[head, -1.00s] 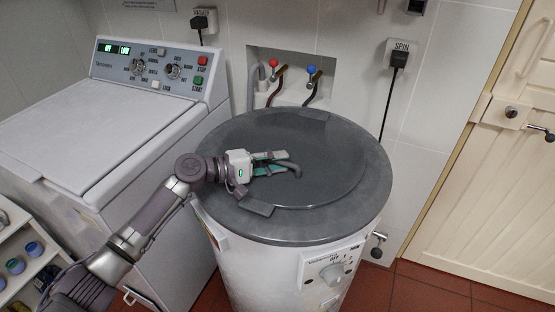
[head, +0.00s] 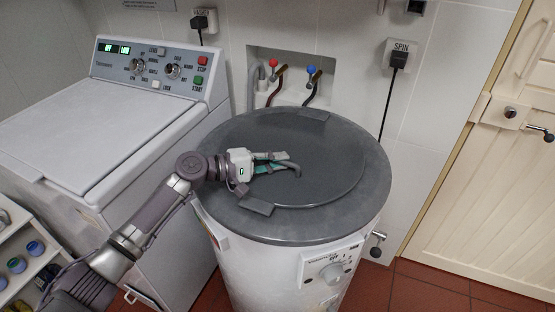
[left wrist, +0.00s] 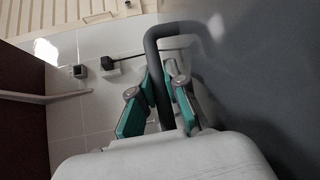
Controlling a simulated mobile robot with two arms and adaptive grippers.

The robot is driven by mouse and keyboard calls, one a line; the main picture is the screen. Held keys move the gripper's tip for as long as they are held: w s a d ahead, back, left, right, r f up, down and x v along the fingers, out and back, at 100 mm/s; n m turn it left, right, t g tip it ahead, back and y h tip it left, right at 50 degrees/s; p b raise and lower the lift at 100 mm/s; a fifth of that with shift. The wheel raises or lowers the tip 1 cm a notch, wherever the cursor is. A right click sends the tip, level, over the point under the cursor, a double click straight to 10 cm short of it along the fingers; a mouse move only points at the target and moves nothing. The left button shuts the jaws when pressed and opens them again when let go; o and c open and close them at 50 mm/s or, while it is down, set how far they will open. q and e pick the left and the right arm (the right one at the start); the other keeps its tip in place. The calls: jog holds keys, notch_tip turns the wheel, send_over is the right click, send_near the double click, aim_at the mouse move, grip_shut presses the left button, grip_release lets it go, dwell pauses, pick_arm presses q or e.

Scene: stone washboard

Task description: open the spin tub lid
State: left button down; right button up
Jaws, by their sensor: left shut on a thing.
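The spin tub (head: 270,270) is a white round drum with a dark grey round lid (head: 335,150) lying flat and closed on top. My left gripper (head: 290,163) is over the middle of the lid. In the left wrist view, the left fingers (left wrist: 160,88) are closed around the grey bent handle (left wrist: 185,29) of the lid. The lid surface (left wrist: 275,70) fills the right side of that view. In the head view, the fingers cover most of the handle. My right gripper is not in view.
The washer (head: 85,150) with its control panel stands to the left, close to the tub. Red and blue taps (head: 314,71) are in a wall recess behind. A SPIN plug (head: 399,60) hangs on the wall. A cream door (head: 495,190) is at right, with red tile floor before it.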

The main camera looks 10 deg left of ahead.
pick_arm(q)
jog(key=w+d+r+n+g+y+p, duration=0.1)
jog(key=w+r+p, duration=0.3)
jog(key=r+p, duration=0.4)
jog(key=w+d+r+n+g+y+p, duration=0.1)
jog(key=w+r+n+g+y+p, duration=0.1)
jog(key=r+p, duration=0.6)
jog(key=shift+w+d+r+n+g, duration=0.3)
jog(key=shift+w+r+g, duration=0.2)
jog(key=shift+w+r, duration=0.4)
